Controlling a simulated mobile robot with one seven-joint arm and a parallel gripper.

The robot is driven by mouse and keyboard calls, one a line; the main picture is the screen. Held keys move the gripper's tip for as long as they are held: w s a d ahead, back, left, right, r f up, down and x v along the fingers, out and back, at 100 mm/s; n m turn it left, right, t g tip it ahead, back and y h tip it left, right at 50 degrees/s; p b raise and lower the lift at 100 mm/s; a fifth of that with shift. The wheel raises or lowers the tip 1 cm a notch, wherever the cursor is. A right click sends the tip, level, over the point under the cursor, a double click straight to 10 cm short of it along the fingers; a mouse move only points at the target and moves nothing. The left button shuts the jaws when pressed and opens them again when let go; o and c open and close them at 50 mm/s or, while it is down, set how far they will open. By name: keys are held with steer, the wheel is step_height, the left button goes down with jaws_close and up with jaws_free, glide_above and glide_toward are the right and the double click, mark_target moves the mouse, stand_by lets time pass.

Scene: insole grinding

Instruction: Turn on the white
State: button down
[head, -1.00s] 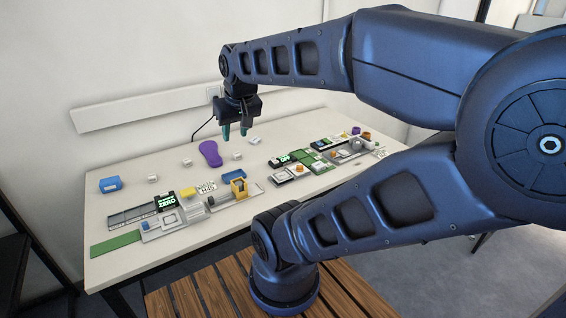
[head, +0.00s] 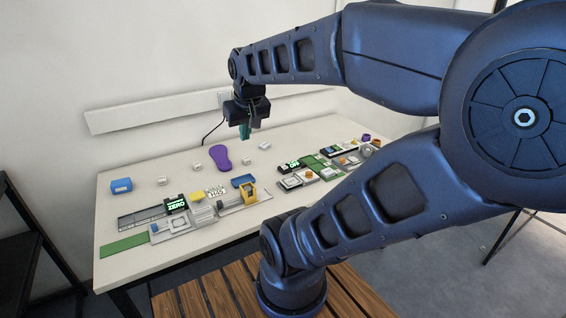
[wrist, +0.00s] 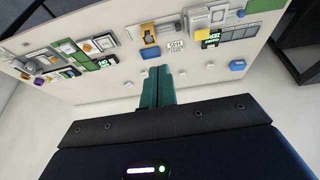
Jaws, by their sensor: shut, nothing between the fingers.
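Several small white cubes lie on the table, among them one at the left (head: 162,181), one beside the purple insole (head: 197,168) and one near the right (head: 265,145). What the task's "white" names is not clear from the views. My gripper (head: 244,132) hangs above the back middle of the table, teal fingers pointing down, apart from everything. In the wrist view the fingers (wrist: 158,80) are together and empty. A left machine carries a lit green "ZERO" screen (head: 177,204). A right machine carries a lit screen (head: 294,164) that seems to read "OFF".
The purple insole (head: 223,157) lies near the table's middle. A blue box (head: 121,185) stands at the left. A yellow part (head: 249,193) and a white label (head: 215,192) are by the left machine. Orange knobs sit on the right machine. The back left of the table is largely clear.

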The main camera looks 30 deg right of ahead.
steer(key=w+d+f+g+h, duration=0.1)
steer(key=w+d, duration=0.3)
steer(key=w, duration=0.6)
steer(key=g+y, duration=0.1)
glide_above(283, 164)
steer(key=s, duration=0.2)
steer(key=s+x, duration=0.2)
steer(key=x, duration=0.8)
steer(key=s+f+x, duration=0.1)
steer(key=s+x, duration=0.1)
steer(key=x, duration=0.8)
steer(key=shift+s+a, duration=0.25)
steer(key=shift+a, duration=0.15)
steer(key=shift+f, duration=0.2)
steer(key=x, duration=1.4)
steer(key=shift+s+a, duration=0.25)
steer(key=shift+a, duration=0.05)
